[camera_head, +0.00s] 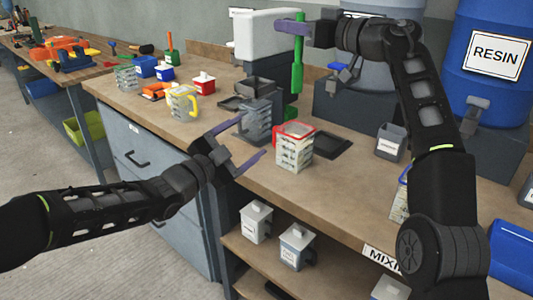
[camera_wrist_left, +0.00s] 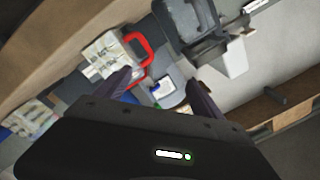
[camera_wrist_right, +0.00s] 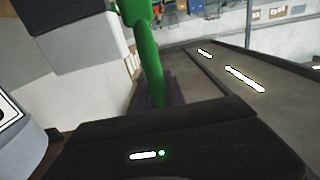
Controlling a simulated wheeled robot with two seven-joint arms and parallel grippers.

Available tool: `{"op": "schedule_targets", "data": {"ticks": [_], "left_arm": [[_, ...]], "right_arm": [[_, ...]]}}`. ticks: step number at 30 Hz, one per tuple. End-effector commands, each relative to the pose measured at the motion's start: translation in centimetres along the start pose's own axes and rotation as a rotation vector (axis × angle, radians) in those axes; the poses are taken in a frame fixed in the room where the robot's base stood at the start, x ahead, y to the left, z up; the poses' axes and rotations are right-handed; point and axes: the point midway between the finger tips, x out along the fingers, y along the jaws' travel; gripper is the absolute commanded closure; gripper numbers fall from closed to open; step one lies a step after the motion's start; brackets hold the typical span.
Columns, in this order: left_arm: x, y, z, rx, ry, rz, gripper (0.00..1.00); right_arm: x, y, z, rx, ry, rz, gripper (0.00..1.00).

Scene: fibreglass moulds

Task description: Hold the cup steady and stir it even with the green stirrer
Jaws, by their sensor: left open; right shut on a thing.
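The green stirrer (camera_head: 298,62) hangs upright in the air above the back of the bench; it also shows in the right wrist view (camera_wrist_right: 148,60). My right gripper (camera_head: 292,32) is shut on its upper part. A clear cup with a red rim and markings (camera_head: 294,153) stands on the bench; its red handle shows in the left wrist view (camera_wrist_left: 143,52). My left gripper (camera_head: 250,138) is open and empty, left of the red-rimmed cup and in front of a grey-rimmed cup (camera_head: 256,125). The frames do not show which cup the task means.
A yellow-handled cup (camera_head: 183,104) and small red (camera_head: 204,84) and blue containers stand further left. A dark tray (camera_head: 331,144) lies behind the red-rimmed cup. A grey pot (camera_head: 390,141) and a blue resin drum (camera_head: 492,100) are at right. Lidded pots sit on the shelf below.

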Motion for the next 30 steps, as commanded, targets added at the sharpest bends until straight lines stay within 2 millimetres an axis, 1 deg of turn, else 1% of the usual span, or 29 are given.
{"op": "schedule_targets", "data": {"ticks": [1, 3, 6, 9, 13, 23, 26, 30], "left_arm": [[0.1, 1.8, 0.3, -0.157, -0.008, 0.019, 0.22], [0.2, 3.8, 0.0, -0.356, -0.014, 0.041, 0.22], [0.1, 5.7, -0.6, -0.573, -0.021, 0.064, 0.22], [0.0, 6.8, -1.2, -0.709, -0.026, 0.078, 0.22], [0.0, 7.3, -1.6, -0.779, -0.027, 0.086, 0.22], [0.0, 7.3, -1.7, -0.782, -0.026, 0.087, 0.22], [0.3, 7.3, -1.7, -0.781, -0.024, 0.087, 0.22], [1.4, 7.4, -1.8, -0.782, -0.023, 0.087, 0.22]], "right_arm": [[-0.1, 0.0, -0.1, -0.001, 0.002, 0.0, 1.0], [-0.1, 0.0, -0.1, -0.001, 0.002, 0.0, 1.0], [-0.1, 0.0, -0.1, -0.001, 0.002, 0.0, 1.0], [0.0, 0.0, -0.1, -0.001, 0.002, 0.0, 1.0], [0.0, 0.0, -0.1, -0.001, 0.002, 0.0, 1.0], [0.0, 0.0, -0.1, -0.001, 0.002, 0.0, 1.0], [0.0, 0.0, -0.1, -0.001, 0.002, 0.0, 1.0], [0.0, 0.0, -0.1, -0.001, 0.002, 0.0, 1.0]]}}
